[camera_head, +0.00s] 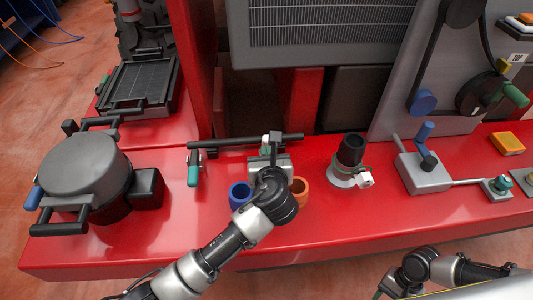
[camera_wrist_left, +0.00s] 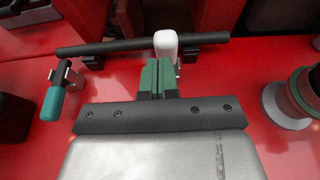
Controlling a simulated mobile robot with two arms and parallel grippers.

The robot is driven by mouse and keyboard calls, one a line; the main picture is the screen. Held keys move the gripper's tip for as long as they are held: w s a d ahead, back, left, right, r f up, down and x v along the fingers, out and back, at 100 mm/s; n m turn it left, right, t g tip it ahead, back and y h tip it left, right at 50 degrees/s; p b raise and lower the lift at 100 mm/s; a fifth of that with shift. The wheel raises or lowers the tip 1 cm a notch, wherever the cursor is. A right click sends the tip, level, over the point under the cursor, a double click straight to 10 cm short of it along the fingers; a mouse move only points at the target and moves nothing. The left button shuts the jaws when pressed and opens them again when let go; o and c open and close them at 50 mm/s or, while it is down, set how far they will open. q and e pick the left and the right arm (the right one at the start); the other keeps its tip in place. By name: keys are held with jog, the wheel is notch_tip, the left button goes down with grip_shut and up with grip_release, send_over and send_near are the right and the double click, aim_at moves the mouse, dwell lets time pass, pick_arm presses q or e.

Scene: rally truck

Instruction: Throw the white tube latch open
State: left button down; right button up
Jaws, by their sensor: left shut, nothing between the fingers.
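A black tube (camera_head: 220,142) lies across the red deck, and it also crosses the wrist view (camera_wrist_left: 110,46). The white latch (camera_wrist_left: 166,44) stands upright against the tube in the wrist view. In the head view only a small white part of the latch (camera_head: 265,139) shows beside my gripper. My left gripper (camera_head: 272,142) is over the deck right at the latch. Its green fingers (camera_wrist_left: 158,66) are shut with nothing between them, just in front of the latch's lower part. I cannot tell whether they touch. My right arm shows at lower right, but its gripper is out of view.
A teal-handled lever (camera_head: 194,168) stands left of the latch. Blue (camera_head: 239,194) and orange (camera_head: 300,192) rings flank my left wrist. A black cylinder (camera_head: 351,150) in a clamp stands to the right. A round grey lidded pot (camera_head: 85,165) is far left. The front deck strip is clear.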

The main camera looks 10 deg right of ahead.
jog(key=s+d+f+n+t, duration=0.3)
jog(key=s+d+f+n, duration=0.15)
jog(key=f, duration=0.35)
jog(key=w+a+f+n+t+h, duration=0.2)
jog(key=w+a+f+n+t, duration=0.15)
jog(key=f, duration=0.45)
pick_arm(q)
jog(key=shift+p, duration=1.05)
pick_arm(e)
jog(key=s+a+f+n+g+h, duration=0.1)
jog(key=s+a+f+n, duration=0.3)
jog(key=s+a, duration=0.7)
notch_tip(320, 180, down, 2)
jog(key=shift+s+a+f+n+g, duration=0.1)
jog(key=shift+s+a+n+g, duration=0.15)
jog(key=shift+n+g, duration=0.2)
pick_arm(q)
jog(key=v, duration=1)
jog(key=shift+s+b, duration=0.35)
jog(key=shift+s, duration=0.1)
pick_arm(e)
jog(key=shift+f, duration=0.35)
